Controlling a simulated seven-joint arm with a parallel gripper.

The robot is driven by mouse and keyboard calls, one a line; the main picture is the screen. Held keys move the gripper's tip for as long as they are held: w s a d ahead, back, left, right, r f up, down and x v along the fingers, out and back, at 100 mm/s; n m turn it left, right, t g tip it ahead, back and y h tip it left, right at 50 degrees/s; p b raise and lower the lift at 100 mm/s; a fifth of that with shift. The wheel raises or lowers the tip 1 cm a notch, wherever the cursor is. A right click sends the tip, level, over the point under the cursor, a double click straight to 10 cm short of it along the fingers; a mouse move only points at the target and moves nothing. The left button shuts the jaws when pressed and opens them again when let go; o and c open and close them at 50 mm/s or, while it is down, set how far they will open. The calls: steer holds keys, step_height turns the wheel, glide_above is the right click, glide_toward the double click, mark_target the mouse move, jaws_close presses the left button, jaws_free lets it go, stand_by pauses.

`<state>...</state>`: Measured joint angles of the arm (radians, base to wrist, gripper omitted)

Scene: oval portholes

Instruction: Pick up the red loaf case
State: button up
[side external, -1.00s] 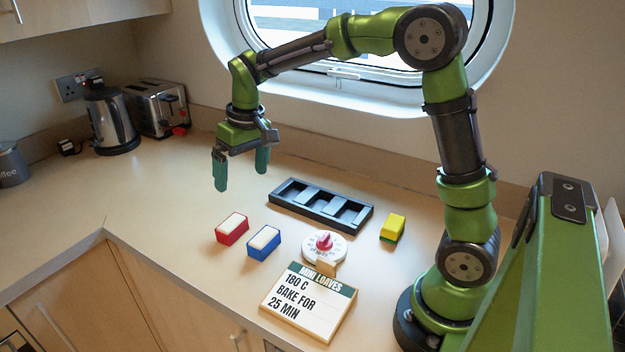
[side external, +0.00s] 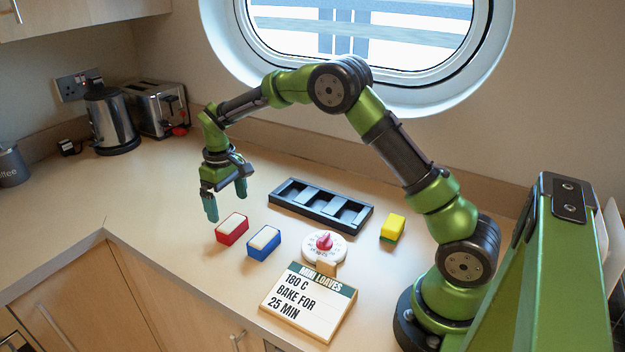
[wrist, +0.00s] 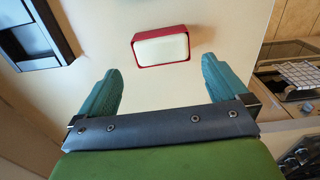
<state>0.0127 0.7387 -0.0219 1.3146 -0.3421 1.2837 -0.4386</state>
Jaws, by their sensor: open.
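The red loaf case (side external: 232,228) stands on the counter, a small red box with a white top, just left of the blue loaf case (side external: 264,243). In the wrist view the red loaf case (wrist: 160,46) lies ahead of my fingertips, roughly centred between them and turned slightly. My gripper (side external: 226,203) is open and empty, with teal fingers pointing down, just behind the red case and above the counter. In the wrist view my gripper (wrist: 160,76) shows both fingers spread wide apart, with nothing between them.
A black tray (side external: 287,203) with compartments lies behind and right of the cases. A white dial timer (side external: 324,246), a recipe board (side external: 310,303) and a yellow-and-green block (side external: 393,227) stand to the right. A kettle (side external: 110,120) and toaster (side external: 157,108) are far left. The left counter is clear.

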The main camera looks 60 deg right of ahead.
mark_target(231, 222)
steer(key=shift+s+a+f, duration=0.1)
steer(key=shift+f, duration=1.7)
steer(key=shift+s+a+f, duration=0.1)
steer(key=shift+f, duration=1.65)
steer(key=shift+r, duration=0.1)
steer(key=c, duration=0.8)
